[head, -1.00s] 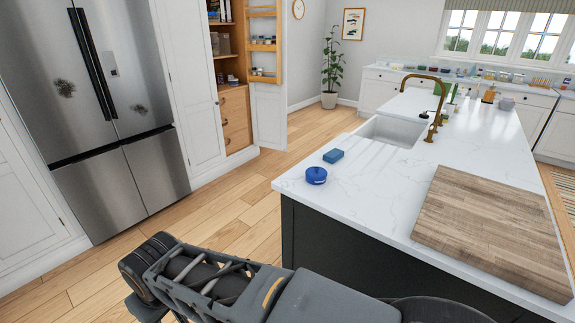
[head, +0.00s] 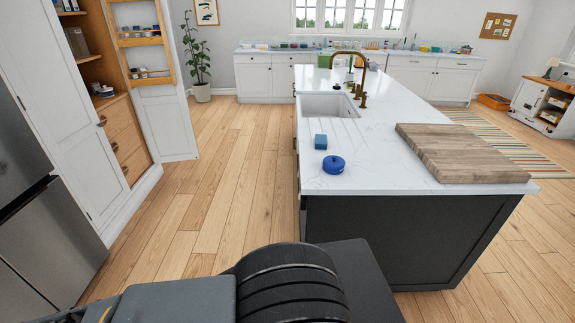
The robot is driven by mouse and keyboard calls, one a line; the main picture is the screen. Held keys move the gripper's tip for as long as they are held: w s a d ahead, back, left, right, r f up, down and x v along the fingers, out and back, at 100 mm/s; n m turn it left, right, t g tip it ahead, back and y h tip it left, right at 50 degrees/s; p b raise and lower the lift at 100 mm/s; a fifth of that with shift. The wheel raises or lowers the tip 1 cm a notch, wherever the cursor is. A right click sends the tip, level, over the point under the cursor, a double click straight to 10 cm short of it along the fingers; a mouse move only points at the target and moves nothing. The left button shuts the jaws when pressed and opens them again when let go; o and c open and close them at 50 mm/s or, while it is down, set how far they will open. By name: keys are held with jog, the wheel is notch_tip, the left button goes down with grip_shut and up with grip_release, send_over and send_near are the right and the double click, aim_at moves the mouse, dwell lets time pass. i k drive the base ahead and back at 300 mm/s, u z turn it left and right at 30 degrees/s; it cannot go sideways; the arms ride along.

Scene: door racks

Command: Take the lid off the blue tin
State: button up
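The blue tin (head: 333,165) stands upright on the near left corner of the white island counter (head: 375,178). Its round lid with a small knob appears to be on it. My arm shows at the bottom of the head view, well short of the tin and apart from it. My gripper is not visible in this view.
A wooden cutting board (head: 462,152) lies to the right. A sink (head: 328,105) and brass tap (head: 360,80) are farther back. An open cupboard door (head: 160,110) stands left. The wooden floor between is clear.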

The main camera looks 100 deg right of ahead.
aim_at(332, 162)
jog(key=i, duration=0.75)
jog(key=z, duration=3.95)
jog(key=i, duration=1.65)
